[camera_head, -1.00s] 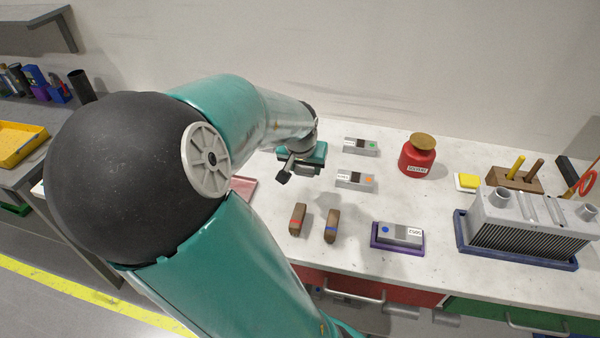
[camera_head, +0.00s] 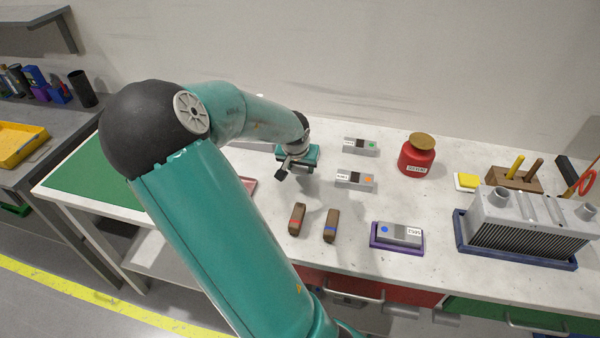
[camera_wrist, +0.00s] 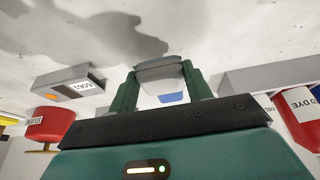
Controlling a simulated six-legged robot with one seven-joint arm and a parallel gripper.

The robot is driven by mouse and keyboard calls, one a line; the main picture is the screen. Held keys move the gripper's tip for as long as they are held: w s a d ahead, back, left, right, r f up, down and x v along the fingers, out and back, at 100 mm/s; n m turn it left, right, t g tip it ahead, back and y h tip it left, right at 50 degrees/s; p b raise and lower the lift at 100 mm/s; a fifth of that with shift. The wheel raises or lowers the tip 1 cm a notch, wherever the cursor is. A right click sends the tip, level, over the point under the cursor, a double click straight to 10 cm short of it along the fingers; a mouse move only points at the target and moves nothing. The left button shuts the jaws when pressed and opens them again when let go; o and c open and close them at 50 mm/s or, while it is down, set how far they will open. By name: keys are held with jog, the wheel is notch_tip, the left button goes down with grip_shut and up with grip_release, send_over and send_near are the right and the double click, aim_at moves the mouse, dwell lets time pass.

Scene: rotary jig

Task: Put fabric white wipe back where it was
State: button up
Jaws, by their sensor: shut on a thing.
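My gripper (camera_wrist: 160,88) is shut on a pale grey-white piece (camera_wrist: 160,68) with a blue patch on it, held between the two green fingers. It looks like the fabric white wipe, though its cloth texture is not clear. In the head view my gripper (camera_head: 290,170) is above the back left part of the white bench, left of the grey blocks. The held piece is hard to make out there. A dark shadow lies on the bench surface in the wrist view.
Grey blocks with a green mark (camera_head: 360,146) and an orange mark (camera_head: 355,178) are right of my gripper. Two brown blocks (camera_head: 297,220) (camera_head: 331,226) lie in front. A red solvent can (camera_head: 416,158), a purple tray (camera_head: 375,246) and a finned grey unit (camera_head: 530,222) stand further right. A green mat (camera_head: 90,180) is left.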

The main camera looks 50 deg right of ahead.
aim_at(299, 170)
jog(key=shift+f, duration=1.45)
jog(key=o, duration=0.9)
jog(key=shift+f, duration=0.15)
jog(key=shift+o, duration=0.2)
jog(key=v, duration=1.2)
jog(key=shift+a, duration=0.1)
